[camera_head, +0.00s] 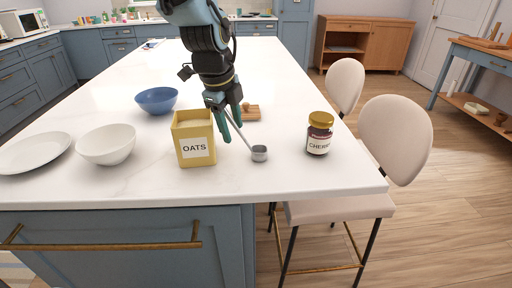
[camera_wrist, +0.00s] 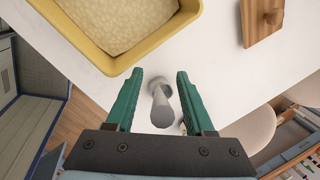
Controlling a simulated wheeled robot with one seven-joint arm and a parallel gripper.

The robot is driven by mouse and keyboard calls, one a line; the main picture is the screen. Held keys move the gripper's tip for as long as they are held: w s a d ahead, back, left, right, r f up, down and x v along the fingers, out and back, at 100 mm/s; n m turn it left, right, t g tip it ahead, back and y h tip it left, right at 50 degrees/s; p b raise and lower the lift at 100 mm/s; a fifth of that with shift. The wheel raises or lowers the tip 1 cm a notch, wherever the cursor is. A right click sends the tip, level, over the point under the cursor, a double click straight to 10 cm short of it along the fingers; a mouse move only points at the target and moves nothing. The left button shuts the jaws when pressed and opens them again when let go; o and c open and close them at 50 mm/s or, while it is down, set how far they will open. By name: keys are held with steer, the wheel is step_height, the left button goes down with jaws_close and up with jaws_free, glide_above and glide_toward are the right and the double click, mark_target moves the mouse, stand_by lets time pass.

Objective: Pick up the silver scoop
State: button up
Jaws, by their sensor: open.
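The silver scoop (camera_head: 259,154) is on the white counter near its front edge, just right of the oats box. Its thin handle slants up and left from the cup toward my fingers in the head view. My gripper (camera_head: 234,127) is open and points down above the counter beside the oats box. In the wrist view the scoop (camera_wrist: 161,106) shows between the two green fingers (camera_wrist: 159,76), with clear gaps on both sides. Its handle looks foreshortened there, and I cannot tell how far it reaches between the fingers.
The open yellow oats box (camera_head: 195,148) stands close on the left of my gripper. A cherry jar (camera_head: 319,134) stands to the right. A wooden board (camera_head: 250,113) lies behind. A blue bowl (camera_head: 157,101), white bowl (camera_head: 106,145) and plate (camera_head: 34,152) are left. Chairs stand right.

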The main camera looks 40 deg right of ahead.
steer(key=shift+f, duration=0.25)
jaws_close()
stand_by(0.4)
